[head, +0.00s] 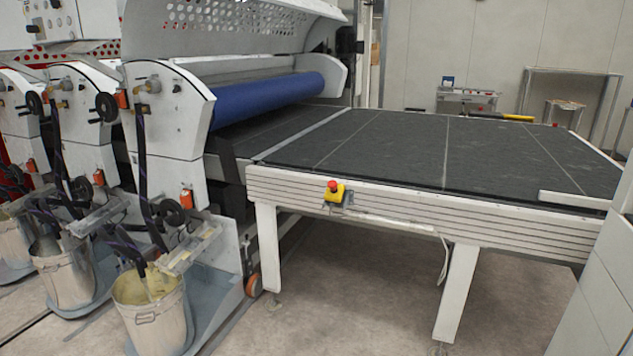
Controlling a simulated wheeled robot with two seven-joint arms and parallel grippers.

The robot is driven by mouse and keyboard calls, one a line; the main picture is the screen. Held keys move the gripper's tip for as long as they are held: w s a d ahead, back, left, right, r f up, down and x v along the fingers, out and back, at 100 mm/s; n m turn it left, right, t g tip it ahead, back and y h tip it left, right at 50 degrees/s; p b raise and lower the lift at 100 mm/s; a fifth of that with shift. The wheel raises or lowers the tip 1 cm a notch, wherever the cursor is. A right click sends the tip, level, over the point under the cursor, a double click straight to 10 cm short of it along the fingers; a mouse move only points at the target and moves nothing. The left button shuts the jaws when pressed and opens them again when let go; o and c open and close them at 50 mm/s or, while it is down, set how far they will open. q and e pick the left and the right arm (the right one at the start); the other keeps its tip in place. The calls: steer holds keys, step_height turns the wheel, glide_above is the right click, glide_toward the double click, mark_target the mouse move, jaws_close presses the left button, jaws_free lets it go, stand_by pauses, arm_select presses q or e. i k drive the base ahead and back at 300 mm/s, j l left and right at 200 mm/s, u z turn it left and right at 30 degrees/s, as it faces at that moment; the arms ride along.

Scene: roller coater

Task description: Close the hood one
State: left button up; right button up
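The roller coater fills the left half of the head view. Its white hood (222,25), with rows of punched holes, stands raised above a blue roller (266,97). The roller shows below the hood, with an open gap between them. More pierced white panels show farther left along the machine, partly cut off by the frame edge. Neither of my grippers is in view.
A dark conveyor table (400,145) with white legs extends right from the machine. A red emergency button on a yellow box (335,193) sits on its side. Several buckets (155,315) stand at the machine's front. Concrete floor (350,300) is clear in front.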

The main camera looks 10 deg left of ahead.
mark_target(144, 37)
steer(key=i+j+u, duration=0.15)
steer(key=i+u, duration=0.25)
steer(key=i, duration=0.35)
steer(key=i+l+u, duration=0.1)
steer(key=i+u, duration=0.25)
steer(key=i, duration=0.4)
